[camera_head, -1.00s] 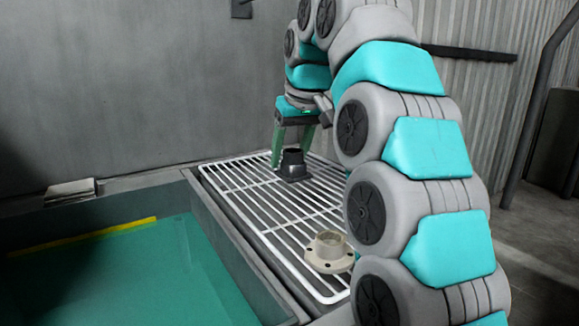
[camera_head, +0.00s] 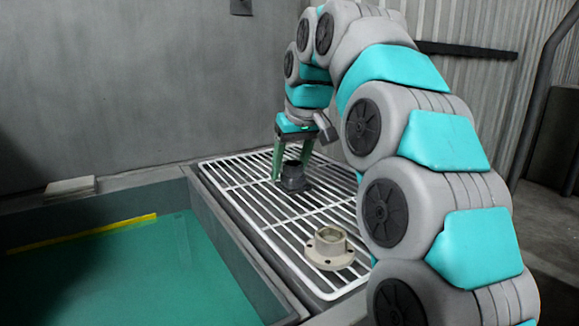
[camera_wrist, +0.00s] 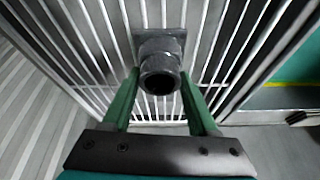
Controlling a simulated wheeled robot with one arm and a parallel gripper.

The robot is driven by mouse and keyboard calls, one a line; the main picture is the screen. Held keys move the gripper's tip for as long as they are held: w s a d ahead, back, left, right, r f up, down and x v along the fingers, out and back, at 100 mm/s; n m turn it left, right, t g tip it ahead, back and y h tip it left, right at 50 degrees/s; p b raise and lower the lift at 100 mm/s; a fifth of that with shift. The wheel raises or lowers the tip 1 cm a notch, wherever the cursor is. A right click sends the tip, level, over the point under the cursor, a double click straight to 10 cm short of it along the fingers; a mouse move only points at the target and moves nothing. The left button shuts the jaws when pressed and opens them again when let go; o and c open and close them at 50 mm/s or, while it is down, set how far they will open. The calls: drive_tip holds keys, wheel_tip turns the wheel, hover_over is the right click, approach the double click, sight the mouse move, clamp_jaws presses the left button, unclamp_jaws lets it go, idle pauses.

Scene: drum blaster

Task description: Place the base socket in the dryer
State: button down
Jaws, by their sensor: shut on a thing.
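A dark grey socket (camera_head: 292,177) with a square base and a round hollow tube is at the far part of the white wire rack (camera_head: 262,222). It stands upright; I cannot tell whether its base touches the wires. My gripper (camera_head: 291,168) points down from above with its green fingers on either side of the socket, shut on it. In the wrist view, the socket (camera_wrist: 160,72) sits between the two fingertips (camera_wrist: 160,85), its tube opening facing the camera. A beige round flange (camera_head: 330,250) with holes in its rim lies on the near part of the rack.
A basin (camera_head: 140,275) with a teal floor and a yellow strip (camera_head: 85,235) lies left of the rack, behind a raised edge. A grey wall stands behind. My arm covers the rack's right side. The middle of the rack is bare.

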sight(290, 161)
drive_tip(key=shift+f, duration=0.15)
drive_tip(key=shift+c, duration=0.8)
unclamp_jaws()
drive_tip(key=v, duration=0.5)
drive_tip(key=shift+p, duration=0.35)
drive_tip(key=shift+p+v, duration=0.75)
drive_tip(key=shift+v, duration=0.6)
drive_tip(key=shift+c, duration=0.2)
